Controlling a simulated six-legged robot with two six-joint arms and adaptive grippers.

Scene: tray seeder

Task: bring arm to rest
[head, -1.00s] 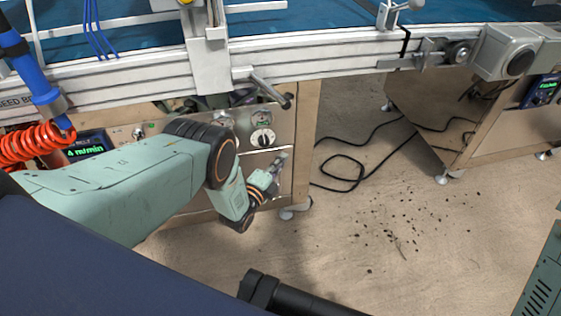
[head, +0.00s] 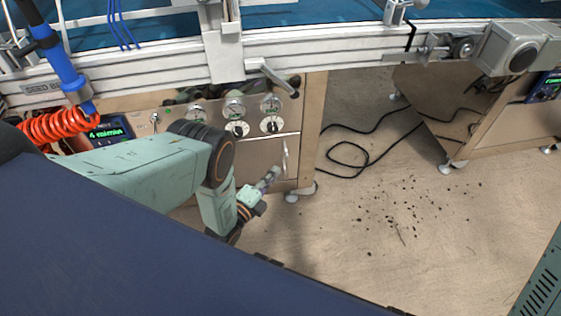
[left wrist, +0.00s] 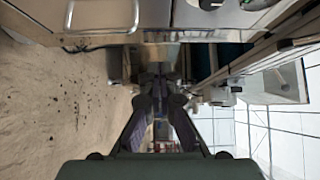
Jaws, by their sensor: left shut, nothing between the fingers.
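My left arm comes in from the left in the head view, bent at a black-ringed elbow joint. My left gripper (head: 268,180) hangs low in front of the metal cabinet panel, close to its handle; I cannot tell the gap exactly. In the left wrist view, the two dark fingers of the left gripper (left wrist: 160,88) come together at their tips with nothing between them. My right gripper is not in view.
The seeder's control panel (head: 225,117) has gauges and knobs. The aluminium conveyor rail (head: 310,50) runs above. A red coiled hose (head: 58,126) hangs left. A black cable (head: 350,160) and scattered dark soil (head: 405,218) lie on the open floor.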

